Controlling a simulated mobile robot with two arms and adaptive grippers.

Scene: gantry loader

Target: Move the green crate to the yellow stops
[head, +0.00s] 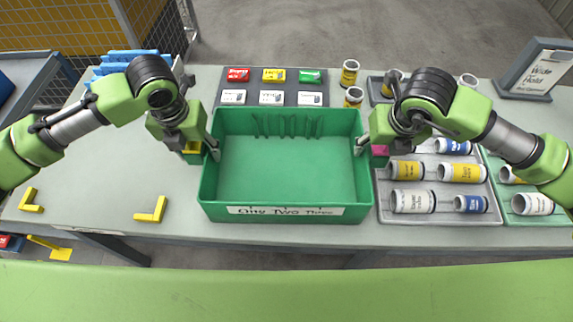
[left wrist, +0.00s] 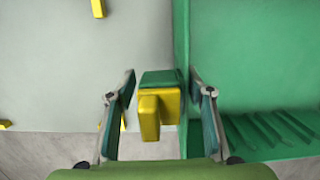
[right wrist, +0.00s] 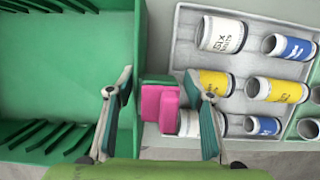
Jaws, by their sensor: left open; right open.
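The green crate (head: 285,165) stands on the table, empty, with a printed label on its front wall. A yellow handle (left wrist: 149,115) with a green top sticks out from its left side, and a pink handle (right wrist: 160,105) from its right side. My left gripper (head: 203,148) is open at the left wall; in the left wrist view its fingers stand either side of the yellow handle. My right gripper (head: 370,146) is open at the right wall, its fingers either side of the pink handle. Yellow corner stops (head: 150,211) lie on the table left of the crate, another (head: 31,201) further left.
A grey tray of cans (head: 438,215) stands close to the crate's right, with a green tray beyond. A dark tray of coloured and white packs (head: 270,88) and loose cans (head: 350,72) are behind. Blue items (head: 125,58) stand back left. The table between crate and stops is clear.

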